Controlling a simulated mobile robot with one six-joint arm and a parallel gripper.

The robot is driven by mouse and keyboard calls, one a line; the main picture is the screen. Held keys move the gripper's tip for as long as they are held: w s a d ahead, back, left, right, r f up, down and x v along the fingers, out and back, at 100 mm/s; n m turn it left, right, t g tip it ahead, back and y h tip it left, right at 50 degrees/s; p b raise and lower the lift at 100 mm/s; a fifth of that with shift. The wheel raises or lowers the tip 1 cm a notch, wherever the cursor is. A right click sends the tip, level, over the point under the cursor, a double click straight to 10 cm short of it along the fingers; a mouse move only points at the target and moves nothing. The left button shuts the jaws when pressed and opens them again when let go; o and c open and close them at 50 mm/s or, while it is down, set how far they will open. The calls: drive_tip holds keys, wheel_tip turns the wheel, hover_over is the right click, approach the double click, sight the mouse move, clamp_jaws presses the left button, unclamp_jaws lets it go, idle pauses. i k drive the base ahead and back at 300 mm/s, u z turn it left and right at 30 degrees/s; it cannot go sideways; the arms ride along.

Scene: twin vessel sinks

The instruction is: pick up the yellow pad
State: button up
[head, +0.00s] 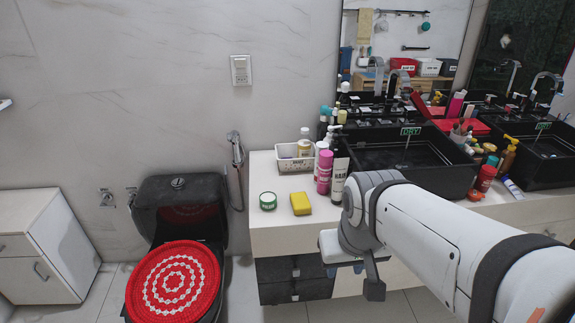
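The yellow pad (300,203) is a small block lying flat near the front left of the pale countertop (275,237), with nothing on top of it. My gripper (353,279) is to the right of the pad and lower in the picture, in front of the counter's front edge. It points downward with its fingers apart, and I see nothing between them. It does not touch the pad. My arm comes in from the lower right and covers part of the counter front.
A white basket (292,160) is behind. Black sinks (432,176) lie right. A toilet with red cover (173,284) is left.

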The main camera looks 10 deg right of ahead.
sight(301, 205)
drive_tip(key=u, duration=0.05)
drive_tip(key=i, duration=1)
drive_tip(key=z, duration=0.05)
